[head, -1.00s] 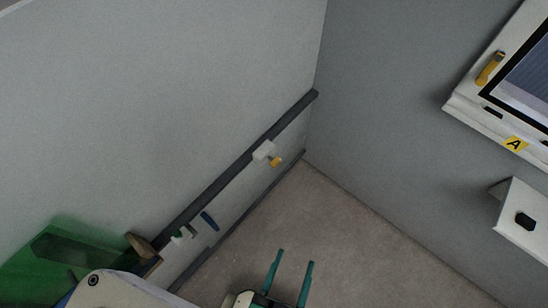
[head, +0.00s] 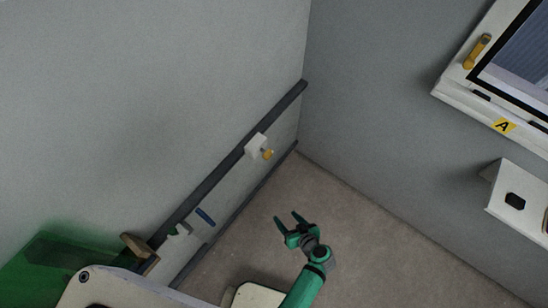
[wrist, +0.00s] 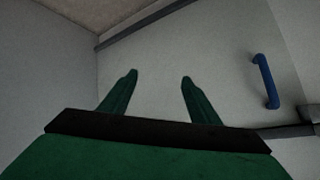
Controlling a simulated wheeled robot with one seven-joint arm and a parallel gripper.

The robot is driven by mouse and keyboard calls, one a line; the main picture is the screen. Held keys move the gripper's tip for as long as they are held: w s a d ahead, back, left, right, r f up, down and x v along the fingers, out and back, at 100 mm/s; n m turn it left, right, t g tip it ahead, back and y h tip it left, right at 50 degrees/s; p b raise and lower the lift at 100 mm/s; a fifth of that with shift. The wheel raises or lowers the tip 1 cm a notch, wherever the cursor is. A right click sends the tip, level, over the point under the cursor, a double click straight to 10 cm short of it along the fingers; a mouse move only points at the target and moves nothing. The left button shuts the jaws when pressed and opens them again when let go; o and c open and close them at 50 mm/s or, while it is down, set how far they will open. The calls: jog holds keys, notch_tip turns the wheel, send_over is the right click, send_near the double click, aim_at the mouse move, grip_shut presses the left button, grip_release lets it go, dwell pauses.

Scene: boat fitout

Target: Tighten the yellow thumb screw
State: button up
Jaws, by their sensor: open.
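The yellow thumb screw (head: 267,154) sticks out from a small white block (head: 256,145) on the dark rail of the left wall, in the head view. My gripper (head: 287,217) is green, open and empty. In the head view it appears below and slightly right of the screw, clear of it, with its fingers pointing up and left. In the wrist view the two fingers of my gripper (wrist: 158,75) are spread apart with a pale panel beyond them. The thumb screw does not show in the wrist view.
A blue handle (head: 205,217) sits on the low panel, also in the wrist view (wrist: 265,80). A green-and-white fitting (head: 180,230), a wooden piece (head: 139,250) and a green box (head: 45,268) are lower left. A window frame (head: 480,95) and white bracket (head: 518,200) are right.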

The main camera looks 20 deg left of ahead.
jog(key=w+a+r+n+y, duration=0.2)
jog(key=w+r+n+y, duration=0.25)
jog(key=w+r, duration=0.35)
jog(key=n+y, duration=0.4)
jog(key=y, duration=0.1)
send_near(270, 156)
jog(key=shift+m, duration=0.25)
jog(key=x, duration=0.7)
jog(key=shift+w+a, duration=0.15)
jog(key=shift+w, duration=0.25)
jog(key=shift+a, duration=0.55)
jog(key=shift+d, duration=0.15)
jog(key=c, duration=1.1)
